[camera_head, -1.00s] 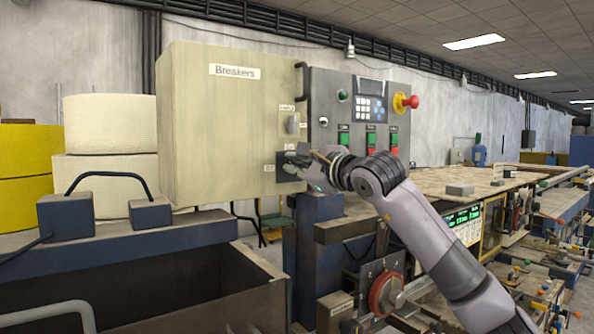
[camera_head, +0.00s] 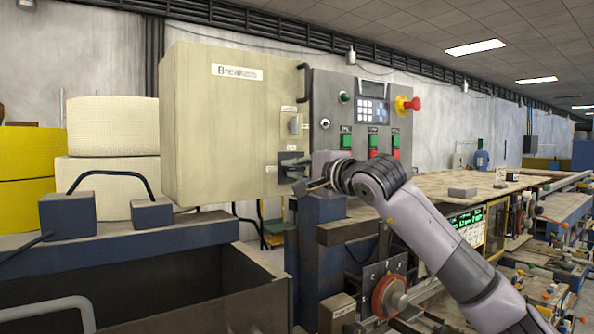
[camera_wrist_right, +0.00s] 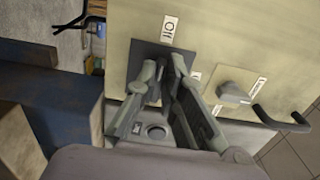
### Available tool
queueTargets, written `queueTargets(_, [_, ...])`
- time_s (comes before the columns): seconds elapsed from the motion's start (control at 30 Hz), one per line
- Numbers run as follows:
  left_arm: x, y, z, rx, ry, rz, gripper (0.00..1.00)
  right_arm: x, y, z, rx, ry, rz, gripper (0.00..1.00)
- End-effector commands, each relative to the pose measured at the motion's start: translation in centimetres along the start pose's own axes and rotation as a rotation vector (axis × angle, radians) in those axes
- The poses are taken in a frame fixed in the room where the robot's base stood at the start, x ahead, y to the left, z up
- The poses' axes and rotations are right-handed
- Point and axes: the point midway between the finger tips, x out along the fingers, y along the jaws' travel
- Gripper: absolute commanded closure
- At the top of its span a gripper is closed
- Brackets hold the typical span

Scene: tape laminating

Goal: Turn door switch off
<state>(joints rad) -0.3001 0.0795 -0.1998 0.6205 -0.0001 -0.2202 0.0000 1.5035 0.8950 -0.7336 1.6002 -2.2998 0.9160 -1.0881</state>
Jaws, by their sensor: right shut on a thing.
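The tan breaker cabinet (camera_head: 215,130) stands in the middle left of the head view. My right gripper (camera_head: 297,174) is at this switch. In the right wrist view its two fingers (camera_wrist_right: 165,74) are on either side of the dark switch handle (camera_wrist_right: 169,90), closed on it. The fingers hide much of the handle, and its exact angle is hard to tell. My left gripper is not in view.
Another grey knob (camera_wrist_right: 232,93) sits close beside the switch, with a dark bar handle (camera_wrist_right: 283,120) near it. A control panel (camera_head: 358,115) with a red emergency button (camera_head: 413,103) is right of the cabinet. A dark open bin (camera_head: 190,290) is in front.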

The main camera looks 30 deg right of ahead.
Motion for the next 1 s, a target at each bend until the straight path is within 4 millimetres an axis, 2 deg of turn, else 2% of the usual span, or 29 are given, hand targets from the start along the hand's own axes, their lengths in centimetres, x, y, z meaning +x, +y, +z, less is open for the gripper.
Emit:
queueTargets(0.53, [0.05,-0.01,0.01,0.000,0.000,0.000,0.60,0.05,0.24,0.12,-0.028,-0.002,0.004,1.00])
queueTargets(0.57, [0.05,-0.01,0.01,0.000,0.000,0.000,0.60,0.05,0.25,0.12,-0.028,-0.002,0.004,0.90])
queueTargets(0.8, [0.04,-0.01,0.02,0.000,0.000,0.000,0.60,0.04,0.19,0.08,-0.026,-0.001,0.003,0.74])
queueTargets(0.87, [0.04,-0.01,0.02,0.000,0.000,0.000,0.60,0.03,0.16,0.07,-0.026,-0.001,0.003,0.71])
queueTargets(1.0, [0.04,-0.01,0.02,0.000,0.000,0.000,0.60,0.02,0.12,0.05,-0.026,-0.001,0.002,0.71])
